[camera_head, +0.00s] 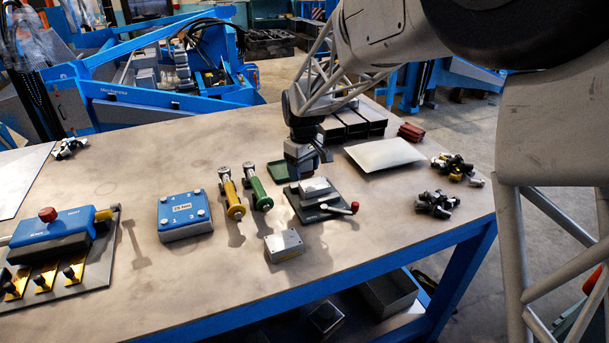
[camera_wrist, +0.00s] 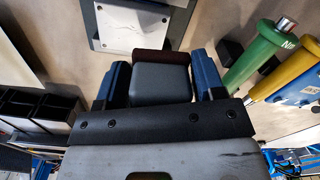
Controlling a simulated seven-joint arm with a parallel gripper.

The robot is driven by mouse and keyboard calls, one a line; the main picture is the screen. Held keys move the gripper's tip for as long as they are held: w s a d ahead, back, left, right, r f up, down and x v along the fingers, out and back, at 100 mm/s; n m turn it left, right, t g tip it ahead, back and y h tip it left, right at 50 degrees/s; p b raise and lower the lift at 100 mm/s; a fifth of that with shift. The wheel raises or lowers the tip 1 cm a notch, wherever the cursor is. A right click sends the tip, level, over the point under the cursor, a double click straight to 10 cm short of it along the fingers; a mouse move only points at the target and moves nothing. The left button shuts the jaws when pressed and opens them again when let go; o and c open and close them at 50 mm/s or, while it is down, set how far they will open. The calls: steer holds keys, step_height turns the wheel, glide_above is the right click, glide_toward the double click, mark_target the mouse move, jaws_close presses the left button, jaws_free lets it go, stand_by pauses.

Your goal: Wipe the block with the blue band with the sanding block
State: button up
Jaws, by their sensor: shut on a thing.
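My gripper (camera_head: 306,172) is shut on the sanding block (camera_wrist: 160,82), a dark grey block with a reddish-brown face, between its two blue fingers in the wrist view. A silver block (camera_head: 316,186) sits in a dark clamp fixture (camera_head: 326,208) with a red-tipped lever. My gripper is above and just behind it; the wrist view shows its pale top with small holes (camera_wrist: 133,27) ahead of the sanding block, apart from it in the picture. Another grey block (camera_head: 284,244) with a yellowish strip lies in front. I see no blue band clearly on either block.
A green tray (camera_head: 281,176), green and yellow cylindrical tools (camera_head: 257,188) and a blue box (camera_head: 184,213) stand left of the fixture. A pale plate (camera_head: 384,155), black bins (camera_head: 353,122) and dark fittings (camera_head: 434,204) lie right. Bare tabletop is at the front.

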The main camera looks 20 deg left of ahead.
steer(key=shift+r, duration=1.9)
steer(key=m, duration=0.1)
glide_above(342, 175)
step_height(342, 175, down, 3)
steer(key=shift+s+f, duration=0.1)
steer(key=shift+f, duration=2.45)
steer(key=shift+f, duration=2.5)
steer(key=shift+f, duration=0.15)
